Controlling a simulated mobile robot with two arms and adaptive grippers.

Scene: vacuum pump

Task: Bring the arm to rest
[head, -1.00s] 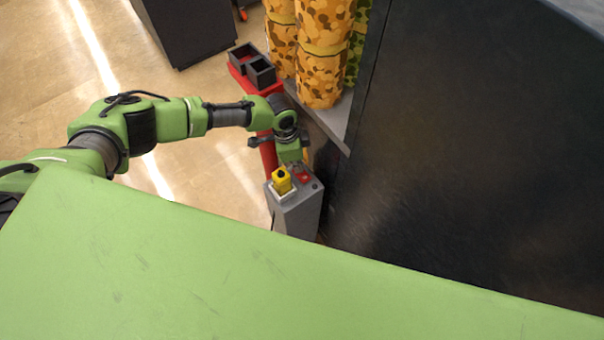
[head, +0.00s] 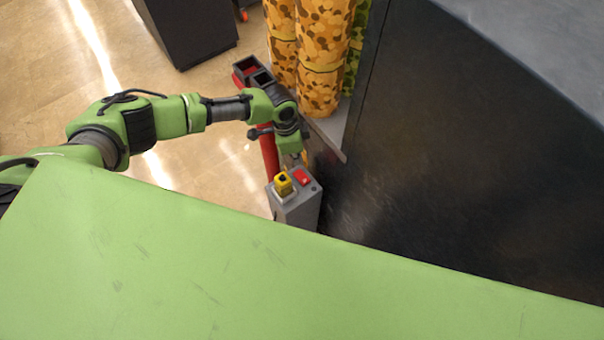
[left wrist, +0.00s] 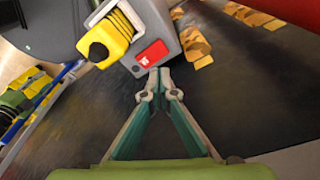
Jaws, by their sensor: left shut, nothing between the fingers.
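My left arm (head: 165,118) reaches in from the left of the head view, and its wrist bends down over a grey control box. My left gripper (left wrist: 160,82) is shut and empty in the left wrist view, its fingertips meeting just short of the box's edge in the picture. In the head view the gripper (head: 303,160) is small and partly hidden by the wrist. The yellow knob (left wrist: 110,38) and red switch (left wrist: 152,54) also show in the left wrist view. My right gripper is not visible.
A dark wall (head: 440,150) stands close on the right. Orange patterned cylinders (head: 318,60) stand behind the arm, beside a red post (head: 269,155) with small dark bins (head: 246,69). A dark cabinet (head: 190,30) is at the back. Open floor (head: 50,75) lies left.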

